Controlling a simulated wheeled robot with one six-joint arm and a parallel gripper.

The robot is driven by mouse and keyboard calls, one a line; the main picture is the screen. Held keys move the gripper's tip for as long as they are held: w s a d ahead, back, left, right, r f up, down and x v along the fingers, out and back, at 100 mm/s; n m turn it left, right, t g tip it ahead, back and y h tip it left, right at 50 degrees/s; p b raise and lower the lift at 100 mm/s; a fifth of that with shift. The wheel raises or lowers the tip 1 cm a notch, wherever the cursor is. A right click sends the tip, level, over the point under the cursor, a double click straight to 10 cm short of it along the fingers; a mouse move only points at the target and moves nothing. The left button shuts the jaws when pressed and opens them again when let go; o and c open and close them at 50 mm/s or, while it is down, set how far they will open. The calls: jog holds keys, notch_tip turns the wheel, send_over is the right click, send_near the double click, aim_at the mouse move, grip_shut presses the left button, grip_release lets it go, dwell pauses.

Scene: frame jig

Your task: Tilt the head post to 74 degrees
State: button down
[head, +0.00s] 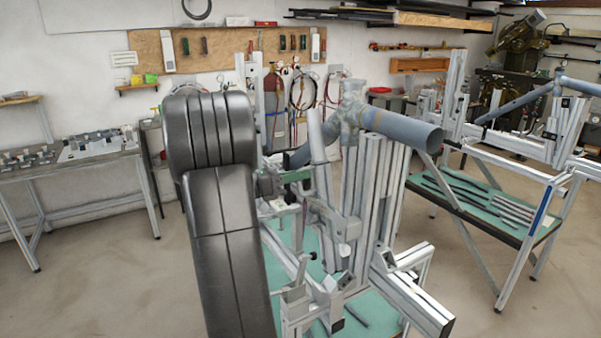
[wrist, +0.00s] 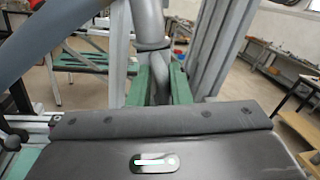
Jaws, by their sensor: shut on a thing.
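The head post (head: 321,160) appears to be the slim pale post leaning left of the jig's upright columns, its top tilted to the left. In the wrist view, my gripper (wrist: 160,88) has its green fingers on either side of a grey rounded bar (wrist: 149,22) with a dark ring. This bar seems to belong to the head post, and the fingers are shut on it. In the head view my dark arm covers the left of the jig, and the gripper (head: 297,176) shows only partly. The post's exact angle cannot be read.
A blue-grey frame tube (head: 405,129) sits across the jig's top, close to the post; it also crosses the wrist view's upper left (wrist: 62,30). Aluminium columns (head: 378,195) stand just right. A workbench (head: 70,168) is at the left, another frame stand (head: 500,205) at the right.

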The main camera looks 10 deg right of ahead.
jog(key=c, duration=1.5)
grip_release()
jog(key=shift+c, duration=0.2)
jog(key=s+a+b, duration=0.2)
jog(key=a, duration=1.1)
jog(key=shift+a+f, duration=0.35)
jog(key=shift+c, duration=0.4)
